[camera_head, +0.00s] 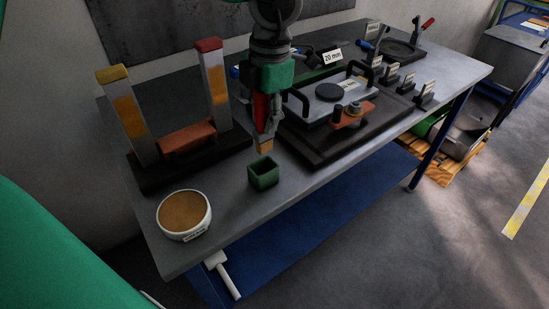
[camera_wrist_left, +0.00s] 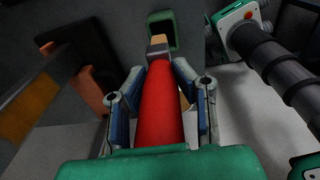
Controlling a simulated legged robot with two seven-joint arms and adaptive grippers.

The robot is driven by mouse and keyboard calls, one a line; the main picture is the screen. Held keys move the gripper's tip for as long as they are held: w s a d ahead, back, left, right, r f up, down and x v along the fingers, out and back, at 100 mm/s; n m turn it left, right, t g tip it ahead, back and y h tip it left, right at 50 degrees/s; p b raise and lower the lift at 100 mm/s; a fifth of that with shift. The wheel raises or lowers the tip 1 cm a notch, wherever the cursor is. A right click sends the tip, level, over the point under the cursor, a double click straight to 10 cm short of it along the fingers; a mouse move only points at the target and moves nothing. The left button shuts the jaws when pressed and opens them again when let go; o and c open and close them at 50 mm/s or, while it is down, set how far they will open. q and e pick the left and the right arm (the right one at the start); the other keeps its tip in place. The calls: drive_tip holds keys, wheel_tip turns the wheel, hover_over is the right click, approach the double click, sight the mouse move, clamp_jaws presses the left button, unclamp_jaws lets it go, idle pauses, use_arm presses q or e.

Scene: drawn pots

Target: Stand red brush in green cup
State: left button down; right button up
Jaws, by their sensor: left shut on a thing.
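The red brush (camera_head: 261,108) has a red handle and a tan tip, and it hangs tip-down in my left gripper (camera_head: 265,128). In the left wrist view, the gripper's fingers (camera_wrist_left: 160,82) sit on either side of the red handle (camera_wrist_left: 160,112). The green cup (camera_head: 264,178) is a small square open box near the table's front edge. In the head view, the brush tip shows just above the cup's far rim, apparently outside it. The cup (camera_wrist_left: 164,22) also shows beyond the brush tip in the left wrist view. My right gripper is not in view.
A round white pot (camera_head: 184,228) with a brown top stands at the table's front left. A dark stand (camera_head: 190,160) with two yellow-marked uprights is left of the gripper. A dark tray (camera_head: 312,158) with a handled plate is to the right.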

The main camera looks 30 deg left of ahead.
sight(264, 140)
use_arm(q)
drive_tip(key=f, duration=0.2)
drive_tip(key=s+f, duration=0.1)
drive_tip(key=f, duration=0.1)
drive_tip(key=shift+d+f, duration=0.1)
drive_tip(key=shift+f, duration=0.1)
drive_tip(key=shift+w+f, duration=0.15)
drive_tip(key=shift+f, duration=0.2)
drive_tip(key=f, duration=0.3)
drive_tip(key=shift+a+f+b, duration=0.35)
drive_tip(key=shift+f+b, duration=0.05)
drive_tip(key=shift+d, duration=0.15)
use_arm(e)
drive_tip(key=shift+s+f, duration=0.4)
use_arm(q)
drive_tip(key=c, duration=1.3)
unclamp_jaws()
drive_tip(key=shift+d, duration=0.1)
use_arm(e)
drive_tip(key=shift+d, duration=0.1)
use_arm(q)
drive_tip(key=shift+r, duration=0.15)
